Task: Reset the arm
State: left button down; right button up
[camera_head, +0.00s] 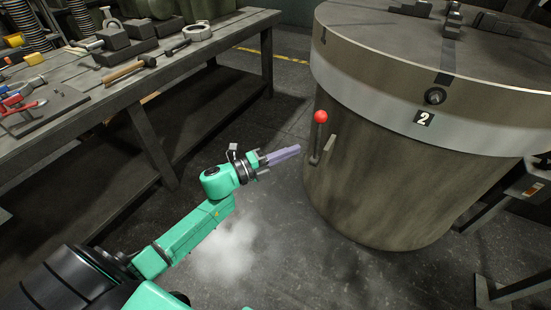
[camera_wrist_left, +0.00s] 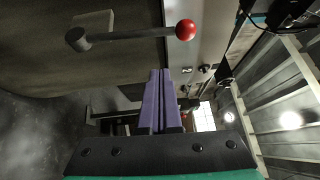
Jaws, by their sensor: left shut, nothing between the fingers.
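My left arm comes in from the left in the head view, green and black. My left gripper (camera_head: 284,155) has purple fingers that lie together, with nothing between them. It points right, toward the large drum marked 2 (camera_head: 370,180), a short way from its lever with a red ball knob (camera_head: 320,117). In the left wrist view, the shut purple fingers (camera_wrist_left: 160,85) show in the middle, and the red knob (camera_wrist_left: 185,30) shows above them, apart from them. My right gripper is not in view.
A workbench (camera_head: 140,75) stands at the left with a hammer (camera_head: 128,70), a ring-shaped part (camera_head: 197,32) and other tools on it. Dark floor (camera_head: 270,220) lies open between bench and drum. A metal frame (camera_head: 510,290) stands at the lower right.

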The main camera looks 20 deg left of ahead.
pick_arm(q)
jog(key=s+a+f+n+y, duration=0.3)
jog(key=a+f+n+y, duration=0.5)
jog(key=f, duration=0.3)
jog(key=s+a+f+n+g+y, duration=0.15)
jog(key=s+f+n+g, duration=0.4)
jog(key=f, duration=0.65)
jog(key=s+f+n+g+y, duration=0.2)
jog(key=s+f+n+y, duration=0.1)
jog(key=s+f+n, duration=0.55)
jog(key=s+d+f+n+g+h, duration=0.15)
jog(key=s+d+f+g, duration=0.3)
jog(key=s+f, duration=0.65)
jog(key=s+a+r+g+p, duration=0.1)
jog(key=s+a+r+p, duration=0.1)
jog(key=s+r+p, duration=1.1)
jog(key=s+p, duration=0.1)
jog(key=p, duration=0.7)
jog(key=shift+s+g, duration=0.2)
jog(key=shift+g, duration=0.1)
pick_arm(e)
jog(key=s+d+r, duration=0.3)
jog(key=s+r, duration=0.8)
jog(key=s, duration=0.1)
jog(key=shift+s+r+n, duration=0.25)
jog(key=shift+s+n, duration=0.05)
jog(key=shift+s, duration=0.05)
pick_arm(q)
jog(key=shift+a, duration=0.1)
